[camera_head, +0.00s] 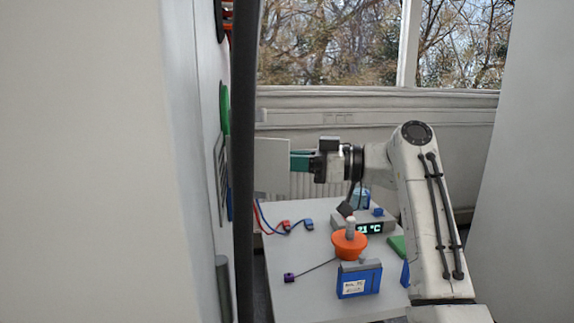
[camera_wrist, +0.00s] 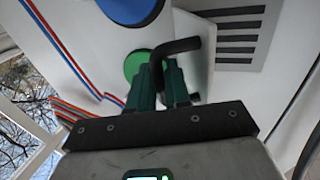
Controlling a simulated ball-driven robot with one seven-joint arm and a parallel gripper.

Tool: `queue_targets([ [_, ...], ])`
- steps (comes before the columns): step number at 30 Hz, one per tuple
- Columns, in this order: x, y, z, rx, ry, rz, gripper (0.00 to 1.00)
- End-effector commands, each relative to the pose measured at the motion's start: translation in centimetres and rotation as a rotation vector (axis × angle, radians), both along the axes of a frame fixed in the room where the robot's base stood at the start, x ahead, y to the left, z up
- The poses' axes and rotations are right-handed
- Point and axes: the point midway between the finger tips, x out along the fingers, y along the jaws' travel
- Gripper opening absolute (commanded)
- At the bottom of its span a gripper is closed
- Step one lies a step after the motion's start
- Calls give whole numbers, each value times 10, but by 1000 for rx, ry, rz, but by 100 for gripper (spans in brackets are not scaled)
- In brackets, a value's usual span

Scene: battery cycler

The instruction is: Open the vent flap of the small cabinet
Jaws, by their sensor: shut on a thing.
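The cabinet's pale front (camera_head: 190,130) is seen nearly edge-on at the left of the head view, partly behind a dark upright post. A plain pale panel (camera_head: 272,165), which looks like the flap, stands out to the right of the post. My gripper (camera_head: 293,160) has its green fingers at the panel's right edge. In the wrist view my gripper (camera_wrist: 171,82) is shut on a bent black handle (camera_wrist: 181,46). A dark slotted vent (camera_wrist: 238,38) shows to the right of the handle. The panel's hinge side is hidden.
A table (camera_head: 290,250) below my arm holds an orange bowl (camera_head: 350,246), a blue box (camera_head: 359,280), a display unit (camera_head: 370,224) and cables. Green (camera_wrist: 133,64) and blue (camera_wrist: 130,8) discs and red and blue wires (camera_wrist: 68,48) lie behind my fingers. A window is at the back.

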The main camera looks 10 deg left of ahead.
Motion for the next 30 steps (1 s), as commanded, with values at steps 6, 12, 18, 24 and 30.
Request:
queue_targets([
  [6, 0, 1, -1, -1, 1, -1, 0],
  [12, 0, 1, -1, -2, 1, -1, 0],
  [18, 0, 1, -1, -2, 1, -1, 0],
  [24, 0, 1, -1, -2, 1, -1, 27],
  [30, 0, 1, -1, -1, 1, 0, 31],
])
